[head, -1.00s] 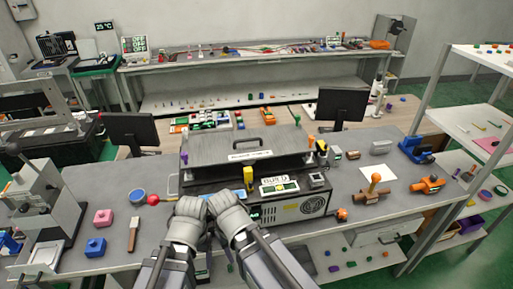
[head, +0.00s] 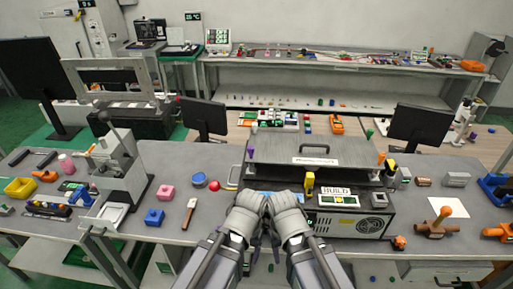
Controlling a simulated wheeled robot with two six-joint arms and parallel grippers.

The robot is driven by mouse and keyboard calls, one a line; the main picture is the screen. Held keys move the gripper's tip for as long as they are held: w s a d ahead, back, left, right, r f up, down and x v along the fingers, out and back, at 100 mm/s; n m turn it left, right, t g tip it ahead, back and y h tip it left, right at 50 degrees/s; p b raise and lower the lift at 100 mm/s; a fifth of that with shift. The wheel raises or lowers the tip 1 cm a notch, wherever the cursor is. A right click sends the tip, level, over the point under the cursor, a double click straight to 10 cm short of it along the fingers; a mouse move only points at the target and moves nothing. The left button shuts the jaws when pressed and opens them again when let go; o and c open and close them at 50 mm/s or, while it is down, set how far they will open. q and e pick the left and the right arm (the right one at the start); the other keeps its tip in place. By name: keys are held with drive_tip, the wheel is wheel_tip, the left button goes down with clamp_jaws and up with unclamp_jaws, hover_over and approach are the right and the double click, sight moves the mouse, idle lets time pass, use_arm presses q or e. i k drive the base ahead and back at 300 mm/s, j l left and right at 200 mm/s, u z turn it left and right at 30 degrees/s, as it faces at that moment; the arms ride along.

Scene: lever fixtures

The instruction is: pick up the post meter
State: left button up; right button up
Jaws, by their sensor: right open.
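No object is clearly identifiable as the post meter. A small grey square device (head: 405,175) with a dark face stands on the bench right of the black machine, but I cannot tell if it is the meter. My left gripper (head: 247,212) and my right gripper (head: 287,212) are side by side in front of the machine, at the bench's front edge. The right one is open with nothing seen in it. The left one's fingers are hidden by its own body, so its opening does not show. Both are well left of the grey device.
The black machine (head: 372,225) with a BUILD panel (head: 338,199) fills the bench middle. A red ball knob (head: 214,185) is at its left. A grey press (head: 121,165) stands farther left.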

sight(402, 181)
drive_tip(key=k+l+u, duration=0.1)
drive_tip(key=l, duration=0.3)
drive_tip(key=k+l+u, duration=0.1)
drive_tip(key=k+l, duration=0.15)
drive_tip(key=l, duration=0.15)
drive_tip(key=k+l+u, duration=0.1)
drive_tip(key=l, duration=0.3)
drive_tip(key=k+l+u, duration=0.1)
drive_tip(key=k+l, duration=0.15)
drive_tip(key=l, duration=0.15)
